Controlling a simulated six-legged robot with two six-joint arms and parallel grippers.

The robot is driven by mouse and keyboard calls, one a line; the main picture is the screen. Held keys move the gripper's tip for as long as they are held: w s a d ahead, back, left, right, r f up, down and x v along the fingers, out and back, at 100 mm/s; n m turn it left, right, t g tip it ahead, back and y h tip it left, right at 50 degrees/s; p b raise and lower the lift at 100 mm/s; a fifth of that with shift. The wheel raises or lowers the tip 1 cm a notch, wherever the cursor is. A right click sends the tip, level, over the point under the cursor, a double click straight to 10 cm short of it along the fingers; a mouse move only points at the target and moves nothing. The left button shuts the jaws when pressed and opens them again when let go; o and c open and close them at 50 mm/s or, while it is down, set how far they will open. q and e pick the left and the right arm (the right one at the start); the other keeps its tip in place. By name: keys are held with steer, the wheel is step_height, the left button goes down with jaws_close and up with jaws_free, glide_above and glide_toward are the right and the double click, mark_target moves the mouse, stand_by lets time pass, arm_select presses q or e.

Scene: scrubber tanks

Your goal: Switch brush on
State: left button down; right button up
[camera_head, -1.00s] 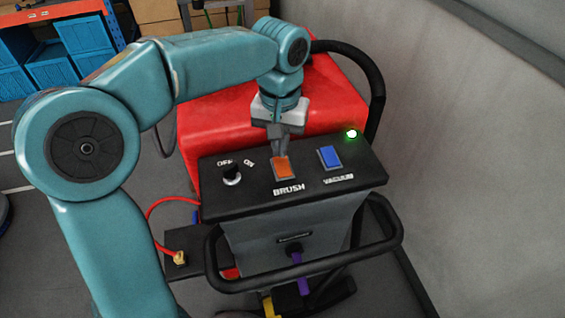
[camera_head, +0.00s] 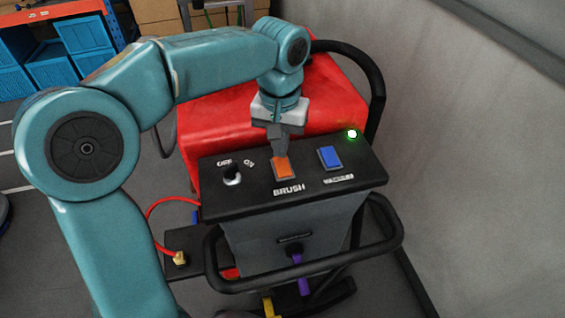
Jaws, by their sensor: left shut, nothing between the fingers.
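The orange brush switch (camera_head: 283,170) sits on the black control panel (camera_head: 245,200) of the red scrubber (camera_head: 215,125), above the label BRUSH. My left gripper (camera_head: 279,155) is shut and empty. It points down at the switch, with its fingertips at the switch's far edge and covering part of it. I cannot tell whether they press it or how the rocker is tilted. My right gripper is not in view.
A blue vacuum switch (camera_head: 330,157) and a lit green lamp (camera_head: 352,134) are to the right. An off/on knob (camera_head: 232,174) is to the left. A black handlebar (camera_head: 300,276) runs in front. A grey wall (camera_head: 470,150) stands at the right.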

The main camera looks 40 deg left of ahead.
arm_select(q)
steer(key=shift+f+b, duration=0.75)
steer(key=shift+f, duration=0.3)
stand_by(0.4)
step_height(320, 180, up, 7)
steer(key=p, duration=0.6)
steer(key=shift+r+p, duration=0.15)
steer(key=shift+p, duration=0.25)
steer(key=shift+w, duration=0.1)
